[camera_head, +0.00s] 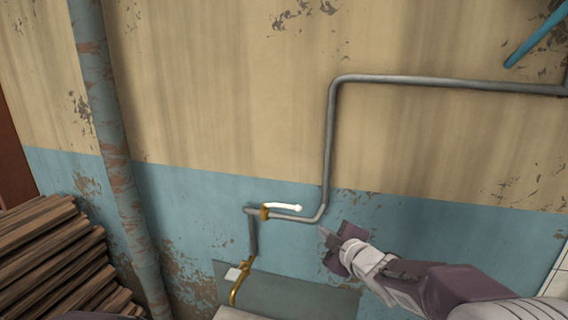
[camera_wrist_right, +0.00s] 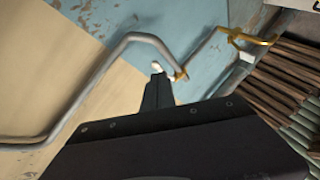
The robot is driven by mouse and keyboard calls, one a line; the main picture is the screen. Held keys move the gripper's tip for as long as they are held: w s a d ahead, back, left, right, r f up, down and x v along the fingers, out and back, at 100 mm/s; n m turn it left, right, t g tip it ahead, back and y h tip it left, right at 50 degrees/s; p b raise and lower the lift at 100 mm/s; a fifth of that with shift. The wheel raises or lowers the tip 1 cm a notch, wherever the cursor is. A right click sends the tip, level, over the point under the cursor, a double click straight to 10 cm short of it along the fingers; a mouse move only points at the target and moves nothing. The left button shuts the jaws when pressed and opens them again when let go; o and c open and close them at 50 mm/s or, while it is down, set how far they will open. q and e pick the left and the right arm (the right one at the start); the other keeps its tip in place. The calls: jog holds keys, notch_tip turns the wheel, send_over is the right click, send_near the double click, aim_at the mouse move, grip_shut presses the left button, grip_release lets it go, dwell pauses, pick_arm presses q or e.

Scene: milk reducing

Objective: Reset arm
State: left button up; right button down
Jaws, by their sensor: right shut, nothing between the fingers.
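My right gripper (camera_head: 325,233) is in the lower right of the head view, its arm coming in from the right edge. Its fingers are together and empty, pointing left toward the wall pipe. A brass valve (camera_head: 265,212) with a white handle (camera_head: 285,207) sits on the grey pipe (camera_head: 328,150), to the left of the gripper and apart from it in the picture. In the right wrist view the shut fingers (camera_wrist_right: 158,80) show dark, and the valve (camera_wrist_right: 181,74) appears just beyond their tips. My left gripper is in neither view.
A stack of wooden planks (camera_head: 50,255) stands at lower left, beside a thick peeling vertical pipe (camera_head: 115,150). A brass pipe (camera_head: 240,280) and a grey panel (camera_head: 300,290) are low at centre. A blue pipe (camera_head: 535,38) shows at upper right.

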jog(key=s+d+f+m+g+h, duration=0.2)
jog(key=s+f+m+g, duration=0.4)
jog(key=s+f, duration=0.4)
jog(key=s+d+f+m+g+h+p, duration=0.1)
jog(key=s+f+m+g, duration=0.5)
jog(key=s, duration=1.1)
notch_tip(320, 180, down, 4)
jog(key=d+m+h, duration=0.1)
jog(key=d+m, duration=0.1)
jog(key=m, duration=0.1)
jog(key=shift+g, duration=0.4)
jog(key=shift+d, duration=0.1)
